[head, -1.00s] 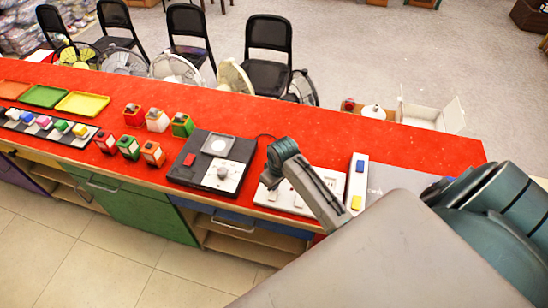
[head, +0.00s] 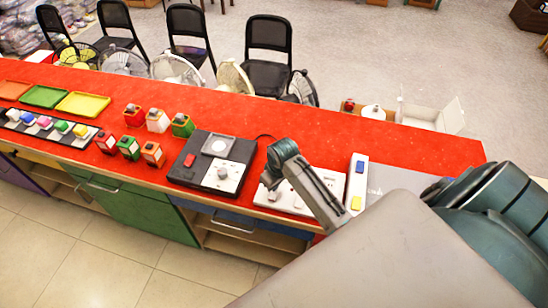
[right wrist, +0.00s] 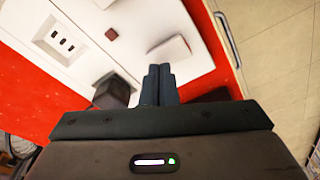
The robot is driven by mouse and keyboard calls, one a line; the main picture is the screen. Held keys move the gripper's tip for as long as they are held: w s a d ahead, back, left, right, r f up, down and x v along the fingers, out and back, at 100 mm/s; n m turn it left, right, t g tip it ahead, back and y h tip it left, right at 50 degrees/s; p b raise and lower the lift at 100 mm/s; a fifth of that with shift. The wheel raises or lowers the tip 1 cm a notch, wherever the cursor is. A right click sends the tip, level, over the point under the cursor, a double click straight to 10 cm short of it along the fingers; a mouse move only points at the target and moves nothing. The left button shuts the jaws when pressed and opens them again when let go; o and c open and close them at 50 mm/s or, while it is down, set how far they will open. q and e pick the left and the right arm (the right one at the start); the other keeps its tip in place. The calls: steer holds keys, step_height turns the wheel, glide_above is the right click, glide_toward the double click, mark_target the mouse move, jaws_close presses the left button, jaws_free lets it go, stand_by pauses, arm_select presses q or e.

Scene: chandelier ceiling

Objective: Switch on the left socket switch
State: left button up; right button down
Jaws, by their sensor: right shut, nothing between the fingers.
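The white socket panel (head: 296,204) lies on the red counter, partly covered by my right arm in the head view. In the right wrist view the panel (right wrist: 90,15) shows an outlet with dark slots (right wrist: 62,41), a small dark red square (right wrist: 111,34) and a raised white rocker switch (right wrist: 170,50). My right gripper (right wrist: 161,72) is shut and empty, its fingertips at the lower edge of that switch; I cannot tell whether they touch it. Its tip (head: 270,181) is over the panel's left end in the head view. My left gripper is not in view.
A dark block (right wrist: 112,91) stands on the panel beside my fingers. A black control box with a knob (head: 213,162) lies left of the panel. A white strip with blue and yellow buttons (head: 357,182) lies right. A drawer handle (right wrist: 228,38) is at the counter's front.

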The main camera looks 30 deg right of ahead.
steer(key=shift+r, duration=3)
steer(key=s+a+r+m+t+h, duration=0.1)
steer(key=s+a+r, duration=0.15)
steer(key=s, duration=0.95)
steer(key=s+a+r+t, duration=0.1)
steer(key=s+a+r, duration=0.15)
steer(key=s, duration=0.85)
steer(key=d+f+g+b, duration=0.15)
steer(key=f+b, duration=0.25)
steer(key=f, duration=1.5)
steer(key=d+f+b, duration=0.2)
steer(key=f+b, duration=0.2)
steer(key=f, duration=1.5)
steer(key=s+f+b, duration=0.3)
steer(key=s+f, duration=0.6)
steer(key=f, duration=0.4)
steer(key=s+d+f+b, duration=0.1)
steer(key=s+f+b, duration=0.2)
steer(key=s+f, duration=0.7)
step_height(320, 180, down, 3)
steer(key=shift+s+d+r+m+g, duration=0.2)
steer(key=shift+s+m+g, duration=0.1)
steer(key=shift+g, duration=0.15)
